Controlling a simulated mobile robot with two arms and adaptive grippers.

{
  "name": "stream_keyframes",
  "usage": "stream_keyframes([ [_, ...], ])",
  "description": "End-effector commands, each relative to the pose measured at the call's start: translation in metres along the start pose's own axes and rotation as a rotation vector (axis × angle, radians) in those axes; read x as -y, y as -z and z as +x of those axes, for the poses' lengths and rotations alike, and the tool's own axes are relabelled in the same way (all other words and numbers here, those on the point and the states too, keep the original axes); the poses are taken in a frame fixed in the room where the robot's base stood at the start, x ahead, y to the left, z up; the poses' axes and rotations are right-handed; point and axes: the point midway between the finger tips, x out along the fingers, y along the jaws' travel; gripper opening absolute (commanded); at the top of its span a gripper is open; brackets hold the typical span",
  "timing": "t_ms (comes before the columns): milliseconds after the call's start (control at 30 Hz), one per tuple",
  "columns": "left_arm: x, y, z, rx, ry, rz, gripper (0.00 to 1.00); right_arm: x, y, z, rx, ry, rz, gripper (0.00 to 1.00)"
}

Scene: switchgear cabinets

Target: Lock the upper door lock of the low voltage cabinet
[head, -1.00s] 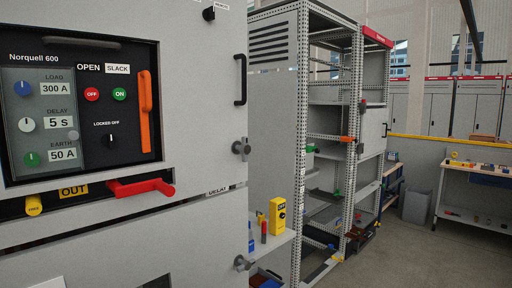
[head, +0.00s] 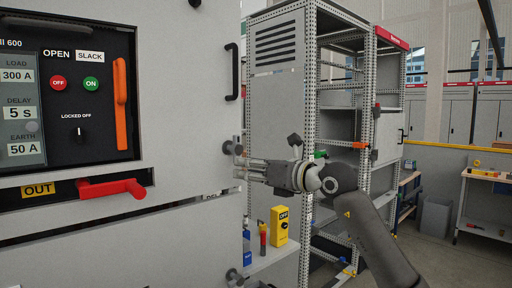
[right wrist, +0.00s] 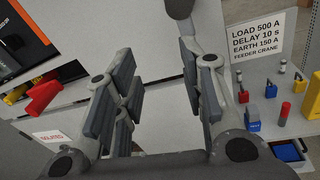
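The upper door lock (head: 233,147) is a grey knob at the right edge of the grey cabinet door (head: 190,110) in the head view. A second, lower lock (head: 234,277) sits further down the same edge. My right gripper (head: 243,168) points left at the door edge, just below and right of the upper lock; I cannot tell if it touches. In the right wrist view its two padded fingers (right wrist: 160,90) stand wide apart with nothing between them. A dark rounded piece at the top edge there may be the upper lock, mostly cut off. My left gripper is not in view.
A red handle (head: 112,188) and an orange handle (head: 121,103) stick out on the cabinet front. A black door handle (head: 232,72) is above the lock. Right of the door, a shelf (head: 272,258) holds a yellow box (head: 279,226) and small items. An open rack (head: 312,120) stands behind.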

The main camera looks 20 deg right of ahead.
Motion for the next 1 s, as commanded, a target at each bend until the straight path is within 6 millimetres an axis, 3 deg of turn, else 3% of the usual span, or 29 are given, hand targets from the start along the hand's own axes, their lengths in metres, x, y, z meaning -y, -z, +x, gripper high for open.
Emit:
stream_keyframes([
  [33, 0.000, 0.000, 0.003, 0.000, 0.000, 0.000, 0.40, -0.001, -0.019, -0.011, 0.019, 0.039, -0.067, 0.38],
  [100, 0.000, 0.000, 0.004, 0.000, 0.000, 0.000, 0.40, 0.000, -0.037, -0.023, 0.036, 0.085, -0.128, 0.38],
  [267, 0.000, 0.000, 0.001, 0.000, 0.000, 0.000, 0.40, 0.001, -0.054, -0.030, 0.052, 0.129, -0.179, 0.38],
  [367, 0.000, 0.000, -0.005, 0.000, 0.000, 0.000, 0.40, 0.002, -0.057, -0.020, 0.052, 0.128, -0.176, 0.38],
  [733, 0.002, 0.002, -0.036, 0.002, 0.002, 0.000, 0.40, 0.009, -0.062, 0.047, 0.051, 0.126, -0.174, 0.38],
  [1000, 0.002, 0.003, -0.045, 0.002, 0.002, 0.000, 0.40, 0.013, -0.061, 0.071, 0.052, 0.127, -0.175, 0.38],
])
